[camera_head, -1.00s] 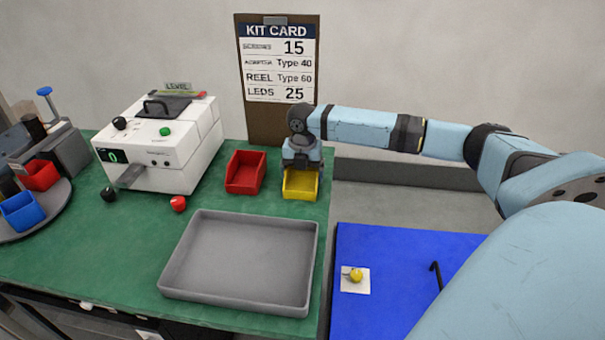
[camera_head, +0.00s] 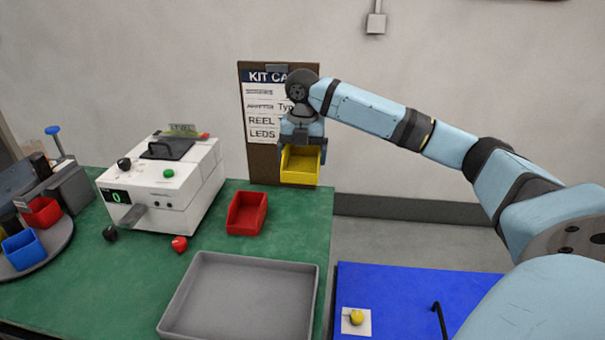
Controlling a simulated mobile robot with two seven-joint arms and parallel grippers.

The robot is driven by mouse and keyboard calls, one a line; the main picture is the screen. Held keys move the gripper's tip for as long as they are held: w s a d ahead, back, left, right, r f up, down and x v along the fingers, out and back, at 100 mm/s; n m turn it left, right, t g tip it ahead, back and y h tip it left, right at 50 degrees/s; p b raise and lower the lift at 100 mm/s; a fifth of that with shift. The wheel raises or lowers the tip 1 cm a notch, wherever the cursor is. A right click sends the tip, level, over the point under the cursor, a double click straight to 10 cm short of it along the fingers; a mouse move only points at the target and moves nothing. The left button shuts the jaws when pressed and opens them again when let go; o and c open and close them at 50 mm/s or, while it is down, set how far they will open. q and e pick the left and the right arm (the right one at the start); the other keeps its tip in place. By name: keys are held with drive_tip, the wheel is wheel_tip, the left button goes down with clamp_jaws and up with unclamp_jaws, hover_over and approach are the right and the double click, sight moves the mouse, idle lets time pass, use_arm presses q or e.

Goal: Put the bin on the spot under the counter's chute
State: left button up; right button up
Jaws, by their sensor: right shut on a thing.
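The yellow bin (camera_head: 299,169) hangs in my right gripper (camera_head: 301,143), which is shut on its back edge. It is raised above the green table, in front of the kit card. The white counter (camera_head: 165,183) stands at the left with a "0" on its display. Its grey chute (camera_head: 132,217) points toward the front left, and the spot under it is hard to make out. A red bin (camera_head: 247,213) stands on the table between the counter and the yellow bin. My left gripper is out of view.
A grey tray (camera_head: 240,259) fills the table's front right. Black (camera_head: 110,233) and red (camera_head: 180,244) knobs lie near the counter. A turntable (camera_head: 60,236) with red and blue bins is at far left. The kit card (camera_head: 258,110) stands behind.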

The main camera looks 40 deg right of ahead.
drive_tip(key=shift+r, duration=0.55)
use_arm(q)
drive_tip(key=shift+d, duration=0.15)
use_arm(e)
drive_tip(key=shift+r, duration=0.25)
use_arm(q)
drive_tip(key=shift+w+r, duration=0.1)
use_arm(e)
drive_tip(key=shift+a, duration=0.1)
